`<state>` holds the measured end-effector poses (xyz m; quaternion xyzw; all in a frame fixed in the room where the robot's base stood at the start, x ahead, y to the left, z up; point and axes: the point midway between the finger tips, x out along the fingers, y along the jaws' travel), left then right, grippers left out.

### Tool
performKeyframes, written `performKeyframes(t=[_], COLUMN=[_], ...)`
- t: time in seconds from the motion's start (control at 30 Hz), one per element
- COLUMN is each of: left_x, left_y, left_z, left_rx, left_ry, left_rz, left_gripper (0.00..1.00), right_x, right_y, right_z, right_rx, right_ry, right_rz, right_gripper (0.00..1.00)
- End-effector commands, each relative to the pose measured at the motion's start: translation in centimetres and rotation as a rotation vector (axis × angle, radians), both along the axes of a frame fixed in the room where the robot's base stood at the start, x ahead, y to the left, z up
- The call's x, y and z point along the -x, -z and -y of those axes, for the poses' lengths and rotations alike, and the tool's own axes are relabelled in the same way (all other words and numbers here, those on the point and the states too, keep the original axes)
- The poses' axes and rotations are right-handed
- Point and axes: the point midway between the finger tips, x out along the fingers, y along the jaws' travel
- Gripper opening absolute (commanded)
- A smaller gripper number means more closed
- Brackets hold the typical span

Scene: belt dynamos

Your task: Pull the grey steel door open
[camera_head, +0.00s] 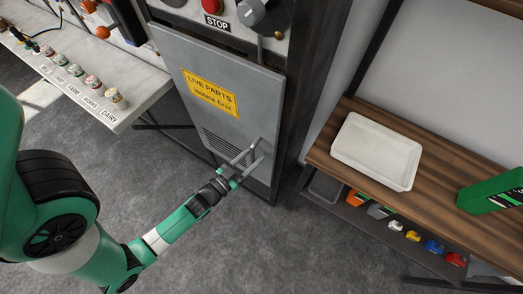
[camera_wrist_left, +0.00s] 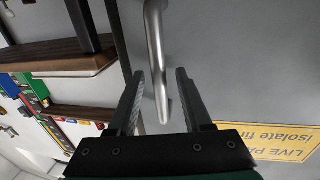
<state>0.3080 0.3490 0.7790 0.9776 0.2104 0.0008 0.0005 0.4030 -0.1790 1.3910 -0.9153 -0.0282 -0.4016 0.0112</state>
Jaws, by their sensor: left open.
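The grey steel door (camera_head: 228,82) appears shut in its dark cabinet frame in the head view. It carries a yellow "LIVE PARTS" sign (camera_head: 210,93) and vent slots low on its face. My left gripper (camera_head: 247,162) is at the door's lower right, by the steel bar handle (camera_head: 261,146). In the left wrist view the handle (camera_wrist_left: 156,60) runs between the two open fingers (camera_wrist_left: 160,76) of my left gripper, with gaps on both sides. The fingers are not closed on it. My right gripper is not in view.
A wooden bench (camera_head: 440,190) with a white tray (camera_head: 377,150) and a green box (camera_head: 492,191) stands to the right, bins on its lower shelf. A pale shelf (camera_head: 120,85) with labelled knobs is at the left. The grey floor (camera_head: 270,250) before the door is clear.

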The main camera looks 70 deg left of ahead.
Motion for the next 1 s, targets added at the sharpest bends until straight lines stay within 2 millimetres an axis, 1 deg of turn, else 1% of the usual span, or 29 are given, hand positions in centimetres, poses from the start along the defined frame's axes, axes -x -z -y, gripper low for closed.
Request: performKeyframes(t=[0.27,0.3,0.57,1.0], left_x=[-0.13,-0.13,-0.12,-0.12], left_y=[-0.01,-0.01,-0.02,-0.02], left_z=[-0.13,-0.13,-0.12,-0.12], left_rx=[0.000,0.000,0.000,0.000], left_ry=[-0.002,-0.002,-0.001,-0.001], left_rz=[0.000,0.000,0.000,0.000], left_gripper=[0.50,0.48,0.01,0.00], right_x=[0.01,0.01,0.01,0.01], right_y=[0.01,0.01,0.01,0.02], right_z=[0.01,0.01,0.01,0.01], right_rx=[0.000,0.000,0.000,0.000], right_ry=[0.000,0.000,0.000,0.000], right_rz=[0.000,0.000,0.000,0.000], right_gripper=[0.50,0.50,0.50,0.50])
